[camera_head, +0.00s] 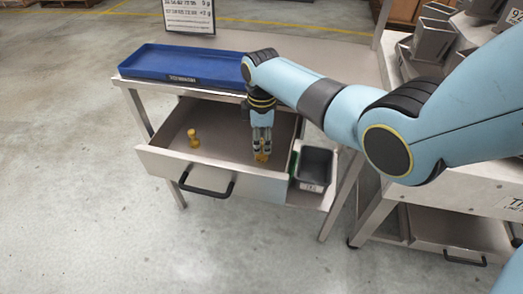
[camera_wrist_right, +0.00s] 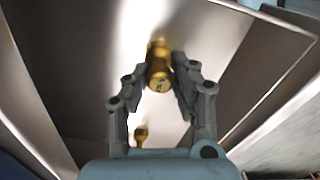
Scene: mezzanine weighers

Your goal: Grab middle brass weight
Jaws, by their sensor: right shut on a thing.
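My right gripper (camera_head: 262,148) reaches down into the open drawer (camera_head: 215,171) of the metal table. In the wrist view its fingers (camera_wrist_right: 168,82) are closed around a brass weight (camera_wrist_right: 158,56), a small golden knobbed piece. In the head view only the bottom of this brass weight (camera_head: 262,158) shows below the fingertips, near the drawer's front wall. A second brass weight (camera_head: 193,138) stands upright in the left part of the drawer; it also shows in the wrist view (camera_wrist_right: 140,134). I cannot tell if the held weight touches the drawer floor. My left gripper is out of view.
A blue tray (camera_head: 180,64) lies on the tabletop above the drawer, with a sign (camera_head: 190,14) behind it. A dark grey bin (camera_head: 314,167) sits right of the drawer. Grey metal bins (camera_head: 434,38) stand on the neighbouring table at right.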

